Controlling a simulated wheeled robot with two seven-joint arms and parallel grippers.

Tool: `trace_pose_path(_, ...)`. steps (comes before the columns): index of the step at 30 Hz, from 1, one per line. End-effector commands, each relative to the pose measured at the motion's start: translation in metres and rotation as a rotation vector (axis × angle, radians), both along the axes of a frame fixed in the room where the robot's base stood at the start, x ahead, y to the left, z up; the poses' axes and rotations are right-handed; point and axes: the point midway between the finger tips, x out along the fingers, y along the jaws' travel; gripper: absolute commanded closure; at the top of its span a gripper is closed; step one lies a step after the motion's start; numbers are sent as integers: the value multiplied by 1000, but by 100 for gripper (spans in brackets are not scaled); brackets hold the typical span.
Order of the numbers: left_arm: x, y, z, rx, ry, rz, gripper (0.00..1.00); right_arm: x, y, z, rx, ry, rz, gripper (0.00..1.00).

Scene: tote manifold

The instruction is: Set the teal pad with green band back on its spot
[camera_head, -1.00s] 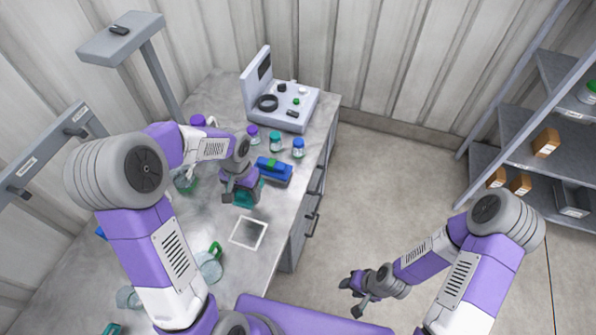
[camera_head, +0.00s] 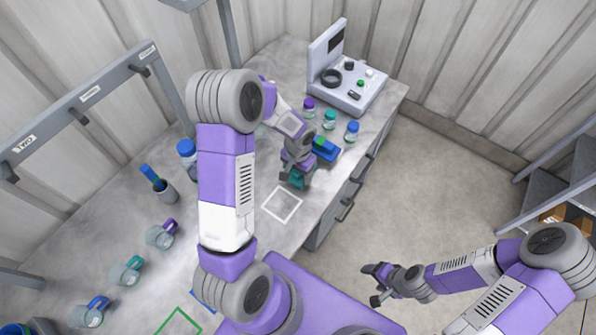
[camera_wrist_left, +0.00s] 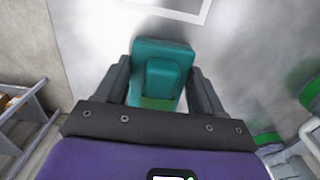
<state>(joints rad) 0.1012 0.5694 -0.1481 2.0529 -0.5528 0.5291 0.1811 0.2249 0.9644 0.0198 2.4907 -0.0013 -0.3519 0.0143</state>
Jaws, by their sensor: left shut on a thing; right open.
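The teal pad (camera_wrist_left: 163,62) sits between the two fingers of my left gripper (camera_wrist_left: 160,75) in the left wrist view, with a raised teal grip block and a light green strip at its near end. In the head view the teal pad (camera_head: 297,180) shows below my left gripper (camera_head: 296,165), partly hidden by it. A white square outline (camera_head: 268,205) on the worktop lies just in front of the pad; its edge also shows in the wrist view (camera_wrist_left: 185,14). I cannot tell whether the pad touches the worktop. My right gripper (camera_head: 378,284) is open and empty over the floor.
A blue block with a green band (camera_head: 325,149) lies close behind my left gripper. Small capped jars (camera_head: 329,120) and a grey device (camera_head: 350,85) stand beyond. Mugs (camera_head: 126,271), a blue-capped bottle (camera_head: 187,155) and a green outline (camera_head: 181,320) are at the left.

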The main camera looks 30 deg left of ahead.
Motion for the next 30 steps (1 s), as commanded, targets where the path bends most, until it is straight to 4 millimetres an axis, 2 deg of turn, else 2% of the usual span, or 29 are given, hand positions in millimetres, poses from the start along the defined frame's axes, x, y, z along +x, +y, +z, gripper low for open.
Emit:
trace_pose_path(9,1,0,-3,0,-2,0,80,0,0,-4,0,0,0,33)
trace_pose_path(10,1,0,-3,0,-2,0,30,0,0,-4,0,0,0,33)
trace_pose_path(15,0,0,-2,0,-2,0,6,0,0,-3,0,0,0,33)
trace_pose_path(26,0,0,2,0,-2,0,6,0,0,1,0,0,0,33)
trace_pose_path(30,2,0,24,1,-7,2,6,0,0,4,0,0,0,33)
